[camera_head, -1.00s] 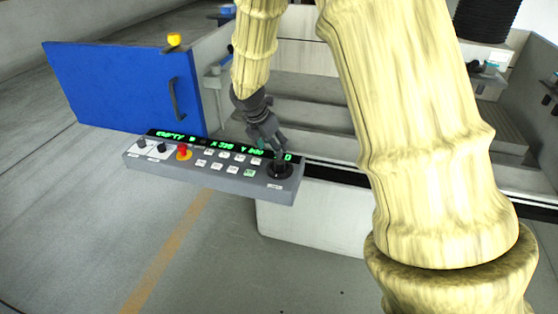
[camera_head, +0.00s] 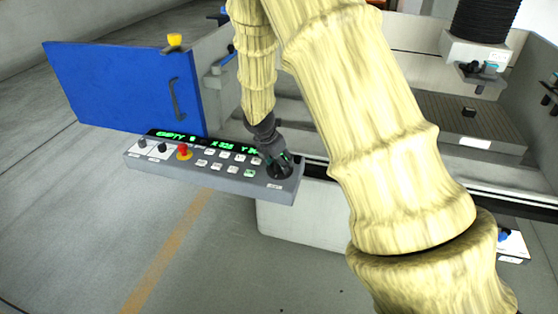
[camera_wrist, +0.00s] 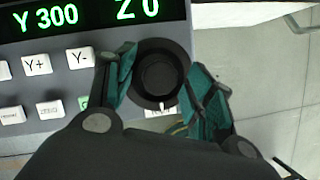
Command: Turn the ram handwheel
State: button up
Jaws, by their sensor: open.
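The handwheel (camera_wrist: 158,75) is a black round knob at the right end of the grey control panel (camera_head: 225,182). It has a small white mark on its near rim. In the wrist view my gripper (camera_wrist: 160,85) is open, with one teal-padded finger on each side of the knob. I cannot tell whether the pads touch it. In the head view my gripper (camera_head: 276,163) is over the panel's right end and hides part of the handwheel (camera_head: 279,173). A label below the knob is partly covered by my gripper.
The panel has a green display (camera_wrist: 90,15) reading Y 300 and Z 0, several white keys (camera_wrist: 38,62) and a red stop button (camera_head: 183,150). A blue door (camera_head: 125,90) stands open behind it. The machine's tank is behind and right. Floor in front is clear.

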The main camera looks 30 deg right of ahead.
jog(key=c, duration=1)
